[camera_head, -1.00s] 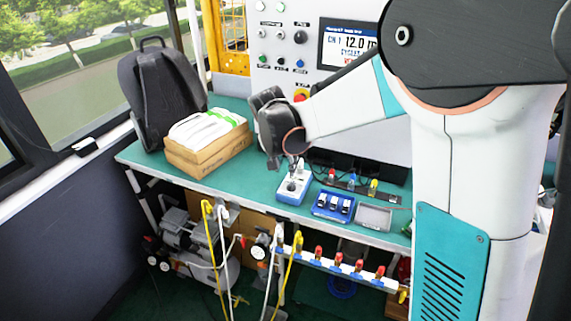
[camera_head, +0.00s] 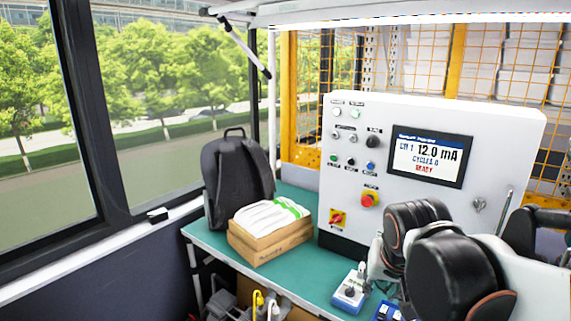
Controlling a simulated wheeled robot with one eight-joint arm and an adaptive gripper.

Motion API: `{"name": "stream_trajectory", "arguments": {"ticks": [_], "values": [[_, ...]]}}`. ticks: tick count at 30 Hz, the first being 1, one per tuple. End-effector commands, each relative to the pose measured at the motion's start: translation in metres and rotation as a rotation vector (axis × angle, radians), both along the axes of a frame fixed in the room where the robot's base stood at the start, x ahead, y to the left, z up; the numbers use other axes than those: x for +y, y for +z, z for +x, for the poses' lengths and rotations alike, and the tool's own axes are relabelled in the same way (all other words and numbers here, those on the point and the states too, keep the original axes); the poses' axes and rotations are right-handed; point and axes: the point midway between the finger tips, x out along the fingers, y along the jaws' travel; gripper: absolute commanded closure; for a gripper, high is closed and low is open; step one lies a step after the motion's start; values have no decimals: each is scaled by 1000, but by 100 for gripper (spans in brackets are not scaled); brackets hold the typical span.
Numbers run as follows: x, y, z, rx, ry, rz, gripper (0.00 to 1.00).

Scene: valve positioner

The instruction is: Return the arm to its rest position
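My arm (camera_head: 455,275) is folded low at the right of the head view, its dark joints in front of the lower right of the control cabinet. My gripper cannot be made out in this view; it is hidden or outside the picture. The white-and-blue device (camera_head: 350,292) stands on the green bench top (camera_head: 312,283), just left of my arm. Part of a blue block (camera_head: 387,311) shows at the bottom edge, partly hidden by my arm.
The control cabinet (camera_head: 350,155) stands at the back of the bench, its screen (camera_head: 430,158) reading 12.0 mA. A cardboard box (camera_head: 268,240) with white items and a black backpack (camera_head: 238,180) are at the left. Windows (camera_head: 160,100) line the left side.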

Motion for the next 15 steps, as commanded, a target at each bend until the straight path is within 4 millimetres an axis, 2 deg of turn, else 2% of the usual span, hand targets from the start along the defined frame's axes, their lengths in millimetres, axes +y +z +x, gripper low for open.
{"name": "stream_trajectory", "arguments": {"ticks": [1,9,15], "values": [[-2,2,-16,-11,22,-2,71],[-5,-1,-80,-75,150,-27,71],[-4,-9,-111,-115,218,-48,71]]}}
